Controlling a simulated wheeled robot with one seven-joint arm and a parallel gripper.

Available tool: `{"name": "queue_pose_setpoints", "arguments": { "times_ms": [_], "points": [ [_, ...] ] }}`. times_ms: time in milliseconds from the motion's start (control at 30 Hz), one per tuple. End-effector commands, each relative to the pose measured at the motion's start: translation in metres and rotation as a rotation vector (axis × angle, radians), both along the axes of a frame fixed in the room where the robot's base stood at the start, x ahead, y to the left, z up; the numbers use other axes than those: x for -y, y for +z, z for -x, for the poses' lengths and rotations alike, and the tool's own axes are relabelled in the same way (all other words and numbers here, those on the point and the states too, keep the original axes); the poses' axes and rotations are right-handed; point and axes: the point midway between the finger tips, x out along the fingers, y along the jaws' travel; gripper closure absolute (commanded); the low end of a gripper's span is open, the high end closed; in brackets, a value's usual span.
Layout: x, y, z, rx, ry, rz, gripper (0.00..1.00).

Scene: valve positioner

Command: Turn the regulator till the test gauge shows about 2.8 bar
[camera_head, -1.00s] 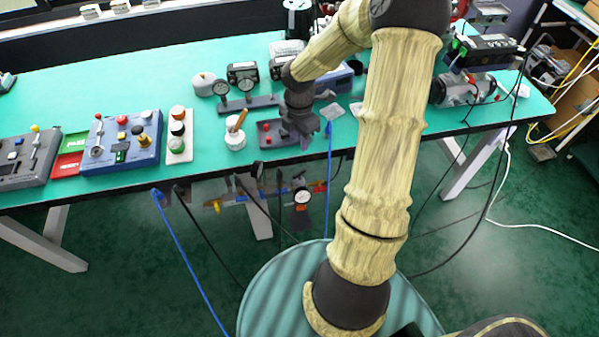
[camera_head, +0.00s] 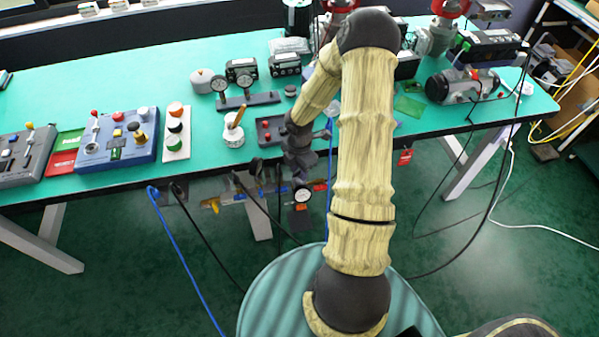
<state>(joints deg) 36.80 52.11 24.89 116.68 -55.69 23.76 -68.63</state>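A round white-faced gauge (camera_head: 303,195) hangs below the table's front edge, with an orange-red part under its dial. It belongs to a row of fittings, with a yellow piece (camera_head: 212,204) at its left end. The needle is too small to read. I cannot tell which fitting is the regulator; my gripper and the table edge hide part of the row. My gripper (camera_head: 302,174) points down at the front edge, just above the gauge in the picture. It is small and dark, and I cannot tell if its fingers are open or touch anything.
On the green table (camera_head: 130,90), two dials on a dark stand (camera_head: 248,102), a white pot (camera_head: 233,131) and a blue control box (camera_head: 118,137) stand left of my arm. A valve actuator (camera_head: 462,85) stands at right. Hoses hang below the front edge.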

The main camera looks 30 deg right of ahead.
Motion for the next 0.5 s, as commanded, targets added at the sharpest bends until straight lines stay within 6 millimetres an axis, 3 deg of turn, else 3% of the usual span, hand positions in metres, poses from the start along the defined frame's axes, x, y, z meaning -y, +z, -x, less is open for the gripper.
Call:
{"name": "queue_pose_setpoints", "arguments": {
  "times_ms": [100,400,500],
  "points": [
    [0.0001,-0.0107,0.0001,0.000,-0.001,0.000,0.69],
    [0.0003,-0.0124,-0.0001,0.001,-0.001,0.000,0.69],
    [0.0003,-0.0123,-0.0001,0.001,-0.001,0.000,0.87]
  ]
}}
